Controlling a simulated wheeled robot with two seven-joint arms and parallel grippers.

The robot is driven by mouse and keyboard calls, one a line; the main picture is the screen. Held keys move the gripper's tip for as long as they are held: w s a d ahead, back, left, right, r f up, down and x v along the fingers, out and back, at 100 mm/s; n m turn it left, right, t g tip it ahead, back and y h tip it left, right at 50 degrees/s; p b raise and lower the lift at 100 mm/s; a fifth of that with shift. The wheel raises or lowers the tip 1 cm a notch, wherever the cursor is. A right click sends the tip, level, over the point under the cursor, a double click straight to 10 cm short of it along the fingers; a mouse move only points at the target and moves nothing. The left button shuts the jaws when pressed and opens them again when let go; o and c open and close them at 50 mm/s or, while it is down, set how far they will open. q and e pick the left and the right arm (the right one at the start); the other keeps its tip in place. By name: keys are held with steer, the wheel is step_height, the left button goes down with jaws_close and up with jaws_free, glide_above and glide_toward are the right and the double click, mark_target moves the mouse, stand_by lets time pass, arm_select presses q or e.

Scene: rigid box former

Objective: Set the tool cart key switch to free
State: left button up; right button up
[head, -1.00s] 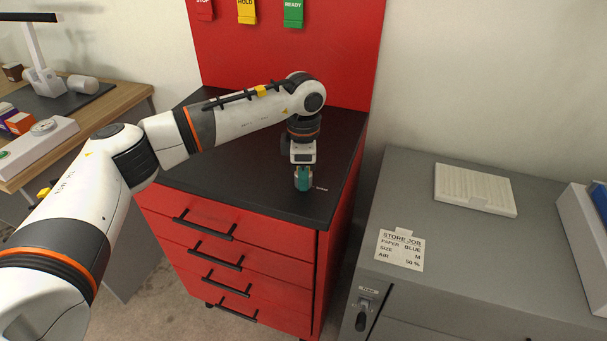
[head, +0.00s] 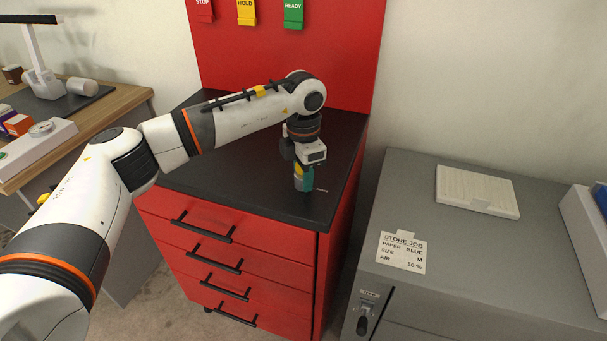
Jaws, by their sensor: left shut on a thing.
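The red tool cart (head: 235,252) has a black top (head: 225,180) and several drawers with black handles. My left gripper (head: 304,180) points down at the right front part of the cart top. It is shut, with grey and teal showing at its fingertips. The key switch is hidden under the gripper, so its setting cannot be read. A small pale label or mark (head: 322,190) lies on the cart top just right of the fingertips. My right gripper is not in view.
A red back panel (head: 330,55) with yellow HOLD (head: 246,12) and green READY (head: 293,14) tags rises behind the cart. A grey cabinet (head: 480,255) with a STORE JOB card (head: 401,251) stands at right. A wooden desk (head: 130,98) is at left.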

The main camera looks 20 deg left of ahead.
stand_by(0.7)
arm_select(q)
steer(key=o, duration=1)
step_height(320, 180, up, 12)
steer(key=shift+r+b, duration=0.1)
steer(key=shift+b, duration=0.65)
